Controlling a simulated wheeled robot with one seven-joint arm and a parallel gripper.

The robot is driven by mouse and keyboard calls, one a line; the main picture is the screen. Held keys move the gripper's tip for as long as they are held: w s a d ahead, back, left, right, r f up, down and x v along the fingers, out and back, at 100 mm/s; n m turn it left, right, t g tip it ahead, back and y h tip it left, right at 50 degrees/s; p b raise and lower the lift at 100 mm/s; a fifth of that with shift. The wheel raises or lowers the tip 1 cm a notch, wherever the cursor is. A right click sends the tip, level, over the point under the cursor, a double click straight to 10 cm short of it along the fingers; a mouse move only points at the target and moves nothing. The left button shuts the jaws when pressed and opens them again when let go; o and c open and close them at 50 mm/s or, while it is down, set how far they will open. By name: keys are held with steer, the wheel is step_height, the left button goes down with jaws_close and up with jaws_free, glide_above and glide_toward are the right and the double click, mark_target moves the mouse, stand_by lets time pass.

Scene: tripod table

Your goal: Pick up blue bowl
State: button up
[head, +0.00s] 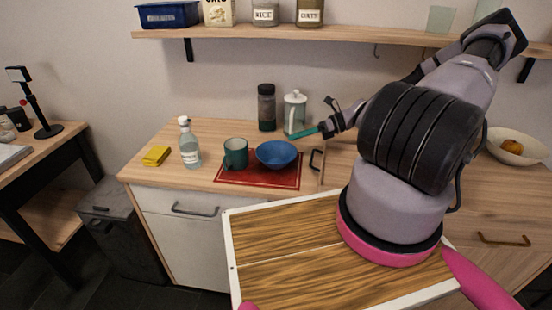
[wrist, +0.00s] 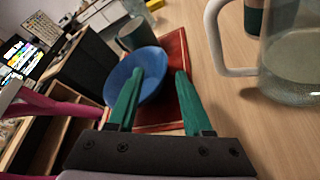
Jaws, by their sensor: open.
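The blue bowl (head: 276,154) sits upright on a red mat (head: 258,183) on the wooden counter, just right of a dark green mug (head: 236,153). My gripper (head: 306,132) is to the upper right of the bowl in the head view, with its teal fingers pointing left. In the wrist view my gripper (wrist: 159,73) is open, with nothing seen held between its fingers. There the left finger overlaps the bowl (wrist: 118,76) and the right finger lies over the mat (wrist: 176,50). The fingers' height above the bowl is hard to tell.
A glass pitcher (head: 294,116) stands behind the gripper; it looms close at right in the wrist view (wrist: 290,62). A dark jar (head: 266,108) stands beside it. A shelf (head: 350,36) runs above.

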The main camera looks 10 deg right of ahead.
mark_target(273, 146)
steer(key=shift+f+x, duration=0.15)
steer(key=shift+x, duration=1.6)
steer(key=shift+f+x, duration=0.15)
steer(key=shift+x, duration=1.65)
steer(key=shift+d, duration=0.1)
jaws_close()
